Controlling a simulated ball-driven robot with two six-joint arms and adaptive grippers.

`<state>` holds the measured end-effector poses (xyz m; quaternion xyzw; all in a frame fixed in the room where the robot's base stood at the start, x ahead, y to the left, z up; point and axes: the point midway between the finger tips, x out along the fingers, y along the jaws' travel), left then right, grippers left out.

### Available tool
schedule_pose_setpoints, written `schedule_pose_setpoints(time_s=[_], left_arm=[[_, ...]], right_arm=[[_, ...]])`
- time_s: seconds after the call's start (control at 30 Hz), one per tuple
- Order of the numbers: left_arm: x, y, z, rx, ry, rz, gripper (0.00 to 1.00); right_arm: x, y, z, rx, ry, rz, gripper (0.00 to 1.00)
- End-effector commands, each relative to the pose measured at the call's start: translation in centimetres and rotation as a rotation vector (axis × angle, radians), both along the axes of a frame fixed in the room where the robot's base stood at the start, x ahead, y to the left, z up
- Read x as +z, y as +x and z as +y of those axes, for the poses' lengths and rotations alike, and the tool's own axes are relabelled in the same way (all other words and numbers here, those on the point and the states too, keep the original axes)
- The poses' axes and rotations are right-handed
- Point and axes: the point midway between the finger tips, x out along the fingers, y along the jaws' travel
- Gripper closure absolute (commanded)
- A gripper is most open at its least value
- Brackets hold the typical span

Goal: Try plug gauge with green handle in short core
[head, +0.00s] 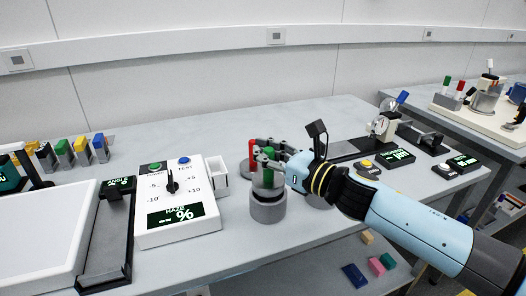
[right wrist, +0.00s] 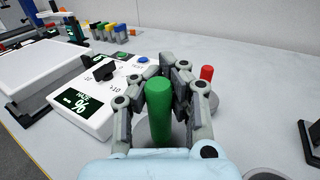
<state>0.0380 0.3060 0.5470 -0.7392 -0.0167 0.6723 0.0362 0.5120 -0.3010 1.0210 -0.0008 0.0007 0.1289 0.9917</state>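My right gripper (head: 268,157) is at the green handle (head: 268,178) of a plug gauge, fingers on both sides of it. In the right wrist view the green handle (right wrist: 158,112) stands between the fingers, which look closed on it. The handle is upright, directly above a grey round part (head: 268,208) on a wider base. Whether the gauge's pin is inside that part is hidden. A red handle (head: 252,152) stands just behind; it also shows in the right wrist view (right wrist: 207,73). Another grey round part (head: 320,202) is mostly hidden by my gripper. My left gripper is out of view.
A white control box (head: 180,212) with a knob and display lies left of the grey part, with a small white bin (head: 216,176) beside it. Black display units (head: 398,157) and a dial gauge (head: 380,125) stand at right.

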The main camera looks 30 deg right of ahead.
Motion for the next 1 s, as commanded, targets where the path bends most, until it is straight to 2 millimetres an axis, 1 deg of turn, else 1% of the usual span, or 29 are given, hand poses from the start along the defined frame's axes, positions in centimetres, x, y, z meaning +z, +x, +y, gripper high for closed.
schedule_pose_setpoints(time_s=[0.57,1.0], left_arm=[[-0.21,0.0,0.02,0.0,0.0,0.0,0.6],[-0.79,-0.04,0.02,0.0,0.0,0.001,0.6]], right_arm=[[0.09,0.02,0.03,0.001,0.001,-0.002,1.0],[-0.45,0.02,0.03,0.0,0.001,-0.002,1.0]])
